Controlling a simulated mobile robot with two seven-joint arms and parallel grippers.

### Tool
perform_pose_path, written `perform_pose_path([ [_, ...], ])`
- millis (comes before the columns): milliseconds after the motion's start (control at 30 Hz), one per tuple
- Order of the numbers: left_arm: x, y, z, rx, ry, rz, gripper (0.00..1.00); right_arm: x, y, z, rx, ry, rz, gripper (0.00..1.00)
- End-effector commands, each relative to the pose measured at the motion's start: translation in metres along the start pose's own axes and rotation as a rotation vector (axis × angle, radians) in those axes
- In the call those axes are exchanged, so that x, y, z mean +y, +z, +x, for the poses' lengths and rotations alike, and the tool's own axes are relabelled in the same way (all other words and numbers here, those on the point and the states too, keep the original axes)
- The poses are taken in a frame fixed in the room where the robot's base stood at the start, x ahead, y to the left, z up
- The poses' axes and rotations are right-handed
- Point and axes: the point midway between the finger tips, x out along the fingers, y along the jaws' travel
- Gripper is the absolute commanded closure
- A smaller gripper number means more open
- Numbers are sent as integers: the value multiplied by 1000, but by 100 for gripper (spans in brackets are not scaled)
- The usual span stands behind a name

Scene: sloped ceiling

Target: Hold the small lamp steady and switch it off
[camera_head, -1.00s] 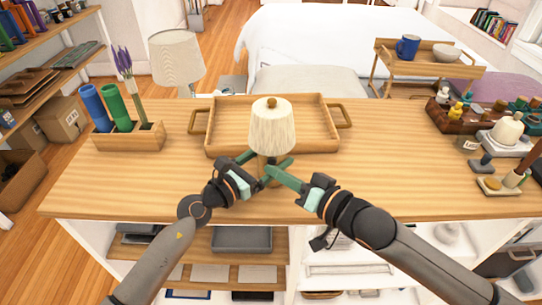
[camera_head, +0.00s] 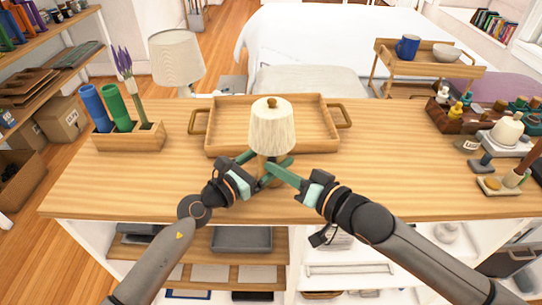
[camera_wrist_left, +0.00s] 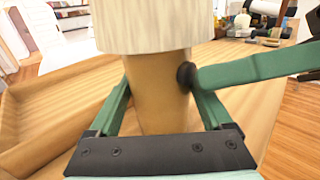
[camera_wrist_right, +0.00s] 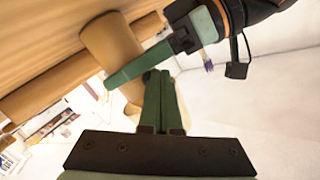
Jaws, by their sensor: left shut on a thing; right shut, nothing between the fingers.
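The small lamp (camera_head: 271,128) stands upright at the front of the wooden counter, with a pale ribbed shade and a tan stem. I cannot tell whether it is lit. My left gripper (camera_head: 257,167) is shut around the stem (camera_wrist_left: 157,98), one finger on each side in the left wrist view. A round black knob (camera_wrist_left: 186,75) sticks out of the stem below the shade. My right gripper (camera_head: 270,167) is shut and empty. Its fingertip lies at the knob in the left wrist view and looks in contact.
A wooden tray (camera_head: 222,142) lies just behind the lamp. A planter box (camera_head: 130,139) stands at the left, and a dark tray (camera_head: 440,120) with bottles is at the right. A larger lamp (camera_head: 176,58) stands beyond the counter.

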Motion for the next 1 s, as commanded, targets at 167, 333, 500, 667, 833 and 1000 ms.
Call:
perform_pose_path([
  [167,0,-1,0,1,-1,1,98,1,-2,1,2,0,-1,100],
  [333,0,-1,0,1,-1,1,98,2,-3,2,2,1,-2,100],
  [500,0,-1,0,2,-1,1,98,1,-2,1,2,1,-1,100],
  [667,0,-1,0,2,-1,1,98,-2,2,-3,1,0,0,100],
  [833,0,-1,0,2,-1,1,98,-4,4,-7,1,1,-1,100],
  [1000,0,-1,0,2,-1,0,98,-4,4,-7,1,1,-1,100],
])
